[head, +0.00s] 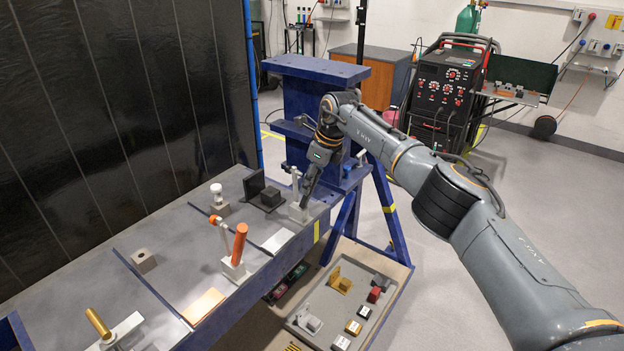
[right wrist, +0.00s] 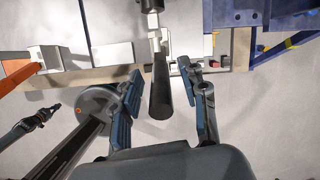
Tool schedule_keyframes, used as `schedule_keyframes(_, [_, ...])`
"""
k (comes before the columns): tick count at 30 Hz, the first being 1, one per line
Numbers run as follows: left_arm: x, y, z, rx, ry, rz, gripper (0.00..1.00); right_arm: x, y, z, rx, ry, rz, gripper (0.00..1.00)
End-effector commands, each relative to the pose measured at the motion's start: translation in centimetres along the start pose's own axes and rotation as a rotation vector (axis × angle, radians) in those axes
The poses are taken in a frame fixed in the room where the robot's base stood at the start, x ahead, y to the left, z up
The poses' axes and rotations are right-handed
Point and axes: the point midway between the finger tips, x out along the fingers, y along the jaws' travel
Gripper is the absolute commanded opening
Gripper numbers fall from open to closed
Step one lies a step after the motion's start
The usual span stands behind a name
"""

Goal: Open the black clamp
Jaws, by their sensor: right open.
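The black clamp (head: 299,212) stands at the right end of the grey bench top, with a pale metal base and an upright metal lever. In the right wrist view its black handle (right wrist: 161,92) points toward my palm and lies between the fingers, with a gap on each side. My right gripper (head: 313,172) is open at the clamp and partly covers it in the head view. Both fingers show in the right wrist view (right wrist: 161,76). What appears to be my left gripper (right wrist: 44,116) is small at the lower left there; its jaws are unclear.
A clamp with an orange handle (head: 239,244) stands left of the black clamp, and a brass-coloured handle (head: 98,323) is at the lower left. A dark block fixture (head: 267,196) is close by. A blue steel stand (head: 305,92) rises behind. A parts tray (head: 318,335) lies below.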

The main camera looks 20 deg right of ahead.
Motion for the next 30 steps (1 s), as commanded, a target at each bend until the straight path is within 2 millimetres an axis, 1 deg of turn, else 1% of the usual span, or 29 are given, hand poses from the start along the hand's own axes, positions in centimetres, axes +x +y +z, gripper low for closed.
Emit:
schedule_keyframes(5, [0.0, 0.0, -0.2, 0.0, 0.005, 0.0, 0.0, -0.3, -0.1, -0.1, 0.001, 0.002, 0.0, 0.43])
schedule_keyframes(8, [0.0, 0.0, -0.2, 0.0, 0.005, 0.0, 0.0, -1.4, -0.1, 0.0, -0.002, 0.0, -0.001, 0.43])
schedule_keyframes(18, [0.0, 0.0, -0.3, 0.0, 0.004, 0.0, 0.0, -8.5, -0.1, 0.1, -0.001, 0.0, -0.002, 0.43])
schedule_keyframes(21, [0.0, 0.0, -0.3, 0.0, 0.005, 0.0, 0.0, -10.1, -0.1, 0.1, 0.0, 0.0, -0.001, 0.43])
schedule_keyframes(25, [0.0, 0.0, -0.3, 0.0, 0.005, 0.0, 0.0, -11.4, -0.1, 0.1, -0.001, 0.001, 0.001, 0.43])
schedule_keyframes(30, [0.0, 0.0, -0.3, 0.0, 0.005, 0.0, 0.0, -11.9, 0.0, 0.1, -0.001, 0.001, 0.001, 0.43])
